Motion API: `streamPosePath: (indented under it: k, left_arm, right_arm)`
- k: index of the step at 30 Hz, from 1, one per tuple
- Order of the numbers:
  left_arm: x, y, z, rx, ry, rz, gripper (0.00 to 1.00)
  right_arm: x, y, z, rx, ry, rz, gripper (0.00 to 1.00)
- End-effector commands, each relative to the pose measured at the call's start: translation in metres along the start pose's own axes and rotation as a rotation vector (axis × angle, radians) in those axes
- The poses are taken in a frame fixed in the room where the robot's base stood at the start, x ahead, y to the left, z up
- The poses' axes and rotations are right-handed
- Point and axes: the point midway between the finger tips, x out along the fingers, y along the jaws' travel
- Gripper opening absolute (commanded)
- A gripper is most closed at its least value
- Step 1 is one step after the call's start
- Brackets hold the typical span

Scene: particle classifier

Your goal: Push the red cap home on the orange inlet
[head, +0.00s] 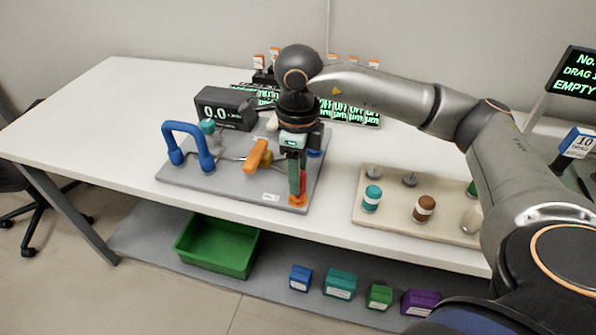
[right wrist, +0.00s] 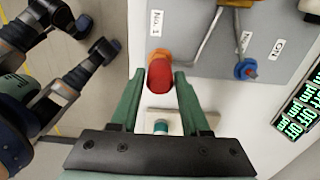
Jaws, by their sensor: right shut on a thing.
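The orange inlet (head: 298,201) stands at the front right corner of the grey apparatus plate (head: 230,190). The red cap (right wrist: 160,74) is between the green fingers of my right gripper (right wrist: 159,80), and the gripper is shut on it. In the right wrist view the cap covers part of the orange inlet (right wrist: 158,54). In the head view my right gripper (head: 298,186) points down over the inlet and hides most of the cap. I cannot tell how far the cap is seated. My left gripper is not in view.
A blue handle (head: 188,148) and an orange lever (head: 257,155) stand on the plate. A 0.0 display (head: 224,108) is behind. A beige tray (head: 390,219) with several jars lies to the right. A green bin (head: 217,247) sits on the lower shelf. The table's left end is clear.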

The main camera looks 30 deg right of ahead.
Motion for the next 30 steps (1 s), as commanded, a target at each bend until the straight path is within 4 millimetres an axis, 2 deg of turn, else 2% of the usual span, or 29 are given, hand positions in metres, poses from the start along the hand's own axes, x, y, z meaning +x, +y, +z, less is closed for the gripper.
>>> streamPosePath:
  k: [21, 22, 30]
  left_arm:
    - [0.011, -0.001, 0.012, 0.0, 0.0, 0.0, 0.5]
    - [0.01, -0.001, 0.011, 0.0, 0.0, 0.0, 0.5]
    - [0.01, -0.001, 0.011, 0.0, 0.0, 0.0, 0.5]
  right_arm:
    - [0.02, 0.0, 0.0, -0.001, 0.002, 0.001, 0.0]
    - [0.019, 0.0, 0.0, -0.001, 0.002, 0.001, 0.48]
    - [0.018, 0.0, 0.0, 0.0, 0.0, 0.001, 0.78]
